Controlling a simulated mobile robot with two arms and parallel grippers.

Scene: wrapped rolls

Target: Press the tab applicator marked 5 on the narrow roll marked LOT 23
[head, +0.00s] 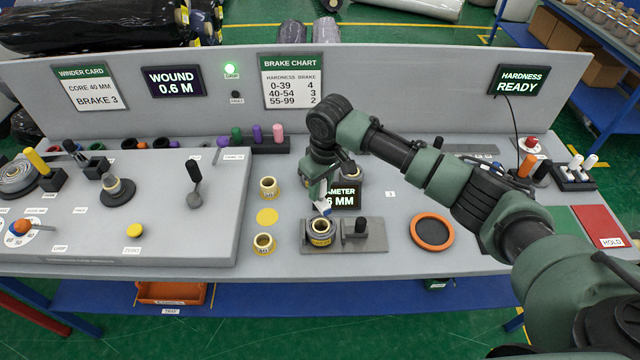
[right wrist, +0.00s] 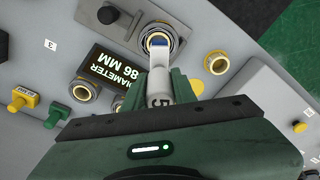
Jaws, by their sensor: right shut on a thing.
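My right gripper (head: 320,196) is shut on the tab applicator marked 5 (right wrist: 158,92), a white stick with a blue end. The applicator shows partly in the head view (head: 323,208). Its blue end points down over a narrow roll (head: 321,234) with a yellow core and a yellow label. In the right wrist view the blue end overlaps this roll (right wrist: 146,36); I cannot tell whether they touch. The roll sits on a grey fixture plate (head: 376,241). Its label is too small to read. My left gripper is not in view.
Other narrow rolls stand at the left (head: 269,188), front left (head: 264,245) and behind my gripper (head: 352,172). A dark knob (head: 361,226) stands on the fixture. An orange-rimmed disc (head: 432,232) lies to the right. White applicators (head: 583,163) stand in a far-right holder.

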